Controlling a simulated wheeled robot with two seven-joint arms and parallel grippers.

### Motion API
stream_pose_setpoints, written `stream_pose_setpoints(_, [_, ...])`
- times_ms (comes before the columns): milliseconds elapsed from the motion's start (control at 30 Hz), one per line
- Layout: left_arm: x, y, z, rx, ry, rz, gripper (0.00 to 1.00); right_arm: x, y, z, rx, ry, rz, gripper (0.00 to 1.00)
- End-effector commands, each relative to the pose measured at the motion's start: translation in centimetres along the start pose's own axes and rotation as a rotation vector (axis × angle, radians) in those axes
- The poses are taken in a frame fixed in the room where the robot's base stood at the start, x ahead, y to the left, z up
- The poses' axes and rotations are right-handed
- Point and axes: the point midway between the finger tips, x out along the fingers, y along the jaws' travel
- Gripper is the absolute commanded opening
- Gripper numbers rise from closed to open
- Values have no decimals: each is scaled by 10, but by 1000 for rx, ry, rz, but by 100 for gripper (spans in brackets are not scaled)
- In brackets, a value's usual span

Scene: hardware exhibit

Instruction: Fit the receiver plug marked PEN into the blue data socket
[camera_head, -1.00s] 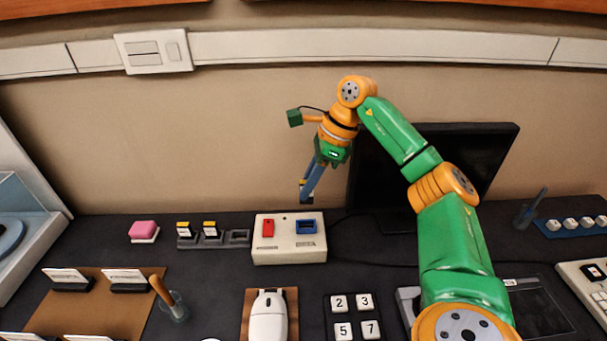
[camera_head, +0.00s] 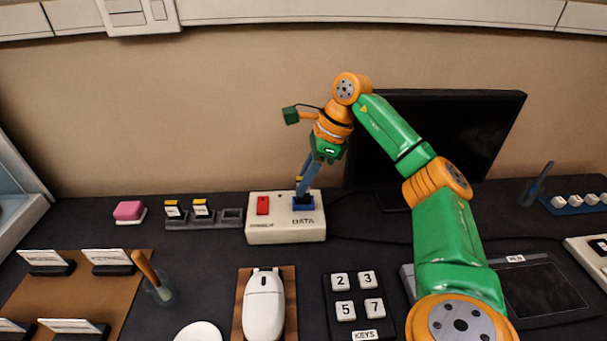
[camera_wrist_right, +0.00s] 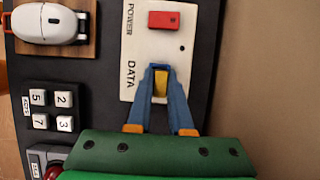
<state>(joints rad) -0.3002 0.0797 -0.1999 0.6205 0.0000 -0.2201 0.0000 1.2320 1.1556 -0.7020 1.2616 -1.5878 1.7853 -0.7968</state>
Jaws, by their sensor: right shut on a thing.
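My right gripper (camera_head: 300,192) points down over the white box and is shut on a small yellow plug (camera_wrist_right: 160,84). The plug's marking is not readable here. The blue data socket (camera_head: 308,206) is on the right part of the box's top, beside the printed word DATA. In the right wrist view the blue socket (camera_wrist_right: 161,67) lies at the fingertips, with the yellow plug over it. I cannot tell how deep the plug sits in the socket. The fingers hide part of the socket. My left gripper is not in view.
The white box (camera_head: 285,235) also carries a red switch (camera_head: 263,205) marked POWER. Left of it, a grey rack (camera_head: 190,222) holds two yellow-topped plugs, with its right slot empty. A mouse (camera_head: 264,305) and number keys (camera_head: 345,310) lie in front. A dark monitor (camera_head: 470,130) stands behind my arm.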

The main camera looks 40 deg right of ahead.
Motion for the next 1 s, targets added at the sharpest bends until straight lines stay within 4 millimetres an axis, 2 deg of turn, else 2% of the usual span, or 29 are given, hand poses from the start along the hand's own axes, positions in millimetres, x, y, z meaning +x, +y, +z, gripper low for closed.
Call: stream_pose_setpoints(1000, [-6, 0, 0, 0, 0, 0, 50, 0, 0, -1, 0, 1, 0, 0])
